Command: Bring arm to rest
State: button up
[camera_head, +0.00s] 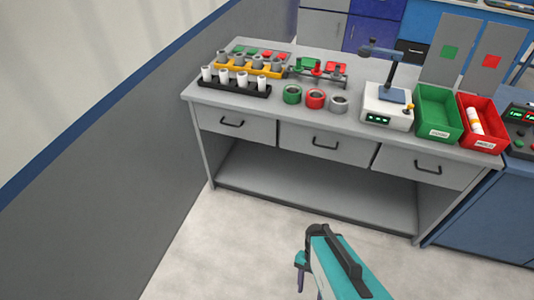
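My arm (340,265) shows at the bottom middle as a teal and white link with dark parts, low over the bare floor and in front of the workbench (365,143). The arm is well apart from the bench and touches nothing that I can see. My gripper's fingers cannot be made out, so I cannot tell whether it is open or shut.
On the bench stand a black rack (234,87) of white pipes, a yellow rack (262,70), green, red and grey rings, a white device (387,105), a green bin (438,111) and a red bin (482,122). The floor (240,245) before it is clear. A grey wall (90,160) stands left.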

jog(key=n, duration=0.4)
jog(key=d+n, duration=0.1)
jog(key=n, duration=0.1)
jog(key=shift+w+n+t, duration=0.3)
jog(key=shift+n, duration=0.1)
jog(key=shift+c, duration=0.4)
